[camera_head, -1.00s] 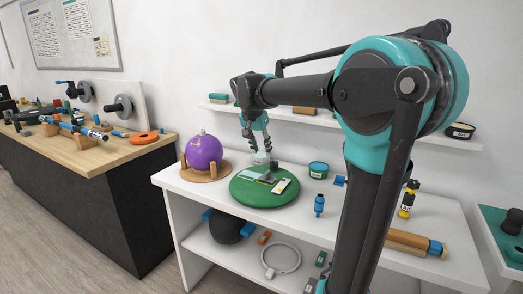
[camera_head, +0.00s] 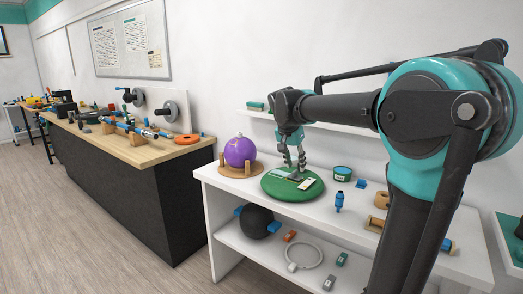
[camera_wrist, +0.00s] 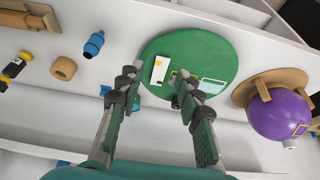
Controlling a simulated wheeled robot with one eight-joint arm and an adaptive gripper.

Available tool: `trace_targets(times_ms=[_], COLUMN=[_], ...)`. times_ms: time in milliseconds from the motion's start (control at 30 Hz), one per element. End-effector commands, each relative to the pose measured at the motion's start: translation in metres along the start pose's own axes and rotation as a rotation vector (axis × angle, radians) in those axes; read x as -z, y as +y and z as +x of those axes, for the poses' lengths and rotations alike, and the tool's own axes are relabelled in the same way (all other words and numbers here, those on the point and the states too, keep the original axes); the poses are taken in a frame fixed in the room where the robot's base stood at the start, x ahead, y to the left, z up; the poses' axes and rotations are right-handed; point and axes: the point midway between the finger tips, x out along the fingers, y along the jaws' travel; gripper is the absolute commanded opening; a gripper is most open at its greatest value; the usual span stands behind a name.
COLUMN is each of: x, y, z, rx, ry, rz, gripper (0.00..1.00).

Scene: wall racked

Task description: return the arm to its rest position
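My arm reaches from the right of the head view toward the white shelf unit. My gripper (camera_head: 293,160) is over the back part of the round green board (camera_head: 270,185) on the unit's top. In the wrist view my gripper (camera_wrist: 157,98) has its two fingers spread wide with nothing between them. I cannot tell the exact height of the fingers above the top.
A purple ball (camera_head: 240,151) sits on a wooden stand left of the board. A blue bottle (camera_head: 339,201) and a green tub (camera_head: 342,173) stand to its right. A wall shelf (camera_head: 330,124) runs behind. A wooden-topped workbench (camera_head: 130,149) stands at left, with open floor before it.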

Motion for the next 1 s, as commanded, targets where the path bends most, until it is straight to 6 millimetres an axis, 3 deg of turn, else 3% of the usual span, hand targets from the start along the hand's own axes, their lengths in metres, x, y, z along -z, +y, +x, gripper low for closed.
trace_targets(times_ms=[367,567,767,1000], x=[-0.028,-0.058,-0.110,-0.209], y=[0.032,0.064,0.111,0.183], z=[0.033,0.062,0.103,0.158], rx=[0.029,0.058,0.108,0.197], ry=[-0.022,-0.038,-0.050,-0.040], rz=[-0.086,-0.168,-0.289,-0.484], gripper=[0.35,0.35,0.35,0.35])
